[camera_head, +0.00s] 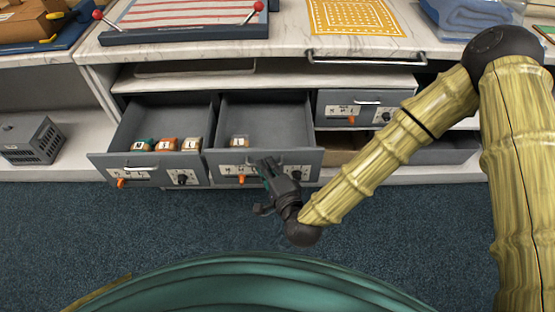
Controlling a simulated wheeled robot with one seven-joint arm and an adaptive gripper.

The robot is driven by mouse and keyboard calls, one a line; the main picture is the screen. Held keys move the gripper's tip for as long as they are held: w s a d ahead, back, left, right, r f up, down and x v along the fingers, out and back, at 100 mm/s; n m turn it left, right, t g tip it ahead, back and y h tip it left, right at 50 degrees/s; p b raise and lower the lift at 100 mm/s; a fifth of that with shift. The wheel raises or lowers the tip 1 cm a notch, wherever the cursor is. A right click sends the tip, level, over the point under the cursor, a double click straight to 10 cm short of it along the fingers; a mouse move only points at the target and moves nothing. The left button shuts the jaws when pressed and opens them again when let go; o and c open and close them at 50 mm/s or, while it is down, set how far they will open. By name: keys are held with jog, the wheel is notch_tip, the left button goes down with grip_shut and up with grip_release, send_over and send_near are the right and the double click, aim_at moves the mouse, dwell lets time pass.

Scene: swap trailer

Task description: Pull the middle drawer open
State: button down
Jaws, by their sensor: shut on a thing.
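The middle drawer (286,119) is a grey drawer under the white counter, and it stands pulled out. One small light block (240,141) lies in its front left corner. Its front panel (225,159) carries a white label strip and an orange knob. My gripper (266,168) is at the middle drawer's front, shut on its handle, which the fingers mostly hide. The left drawer (134,122) is also out and holds several small blocks. The right drawer front (340,109) sits further back, with its own label and silver handle.
The marble-look counter (200,50) overhangs the drawers and has a long metal rail (362,61) at its front edge. A grey vented box (34,140) lies on the lower left shelf. The blue carpet (165,222) before the drawers is clear.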

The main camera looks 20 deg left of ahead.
dwell(0.3)
jog(key=c, duration=1.5)
grip_release()
jog(key=shift+c, duration=0.2)
jog(key=v, duration=1.2)
